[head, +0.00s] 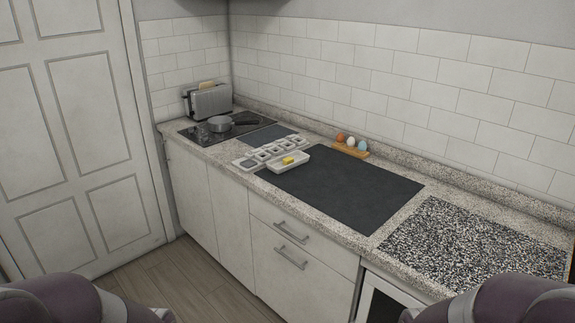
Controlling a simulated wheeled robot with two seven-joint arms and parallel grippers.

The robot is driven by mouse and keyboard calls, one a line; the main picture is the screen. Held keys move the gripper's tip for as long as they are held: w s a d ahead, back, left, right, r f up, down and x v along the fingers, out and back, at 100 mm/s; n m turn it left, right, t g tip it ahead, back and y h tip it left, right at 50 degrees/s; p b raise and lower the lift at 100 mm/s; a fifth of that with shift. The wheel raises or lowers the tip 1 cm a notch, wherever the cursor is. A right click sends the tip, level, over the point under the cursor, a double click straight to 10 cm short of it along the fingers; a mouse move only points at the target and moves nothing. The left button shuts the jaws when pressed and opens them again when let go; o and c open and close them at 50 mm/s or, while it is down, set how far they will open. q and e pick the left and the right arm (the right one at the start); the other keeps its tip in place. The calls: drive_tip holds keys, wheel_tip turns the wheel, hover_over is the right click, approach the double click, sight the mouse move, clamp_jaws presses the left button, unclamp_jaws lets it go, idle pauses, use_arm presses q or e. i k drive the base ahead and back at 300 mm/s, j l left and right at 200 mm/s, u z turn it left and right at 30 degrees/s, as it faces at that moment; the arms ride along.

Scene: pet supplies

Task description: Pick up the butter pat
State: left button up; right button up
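The butter pat (288,160) is a small yellow block. It lies in a white rectangular dish (301,164) on the counter, at the left end of a large dark mat. Only purple and grey parts of my two arms show, at the bottom left and bottom right corners. Neither of my grippers is in view, and nothing of mine is near the butter.
Behind are a pan (219,124) on a black hob and a toaster (209,102). Eggs in a wooden holder (349,150) stand by the wall. The dark mat (345,190) is clear.

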sight(286, 161)
drive_tip(key=i+j+z, duration=0.1)
drive_tip(key=z, duration=0.25)
drive_tip(key=i+j+z, duration=0.2)
drive_tip(key=z, duration=0.15)
drive_tip(key=i+j+z, duration=0.4)
drive_tip(key=i+j, duration=0.2)
drive_tip(key=j, duration=0.15)
drive_tip(key=i+j+z, duration=0.1)
drive_tip(key=j, duration=0.25)
drive_tip(key=i+j, duration=0.25)
drive_tip(key=i+j+z, duration=0.1)
drive_tip(key=j, duration=0.35)
drive_tip(key=i+j, duration=0.25)
drive_tip(key=j, duration=0.15)
drive_tip(key=i+j+z, duration=0.1)
drive_tip(key=j, duration=0.25)
drive_tip(key=i+j, duration=0.25)
drive_tip(key=j, duration=0.15)
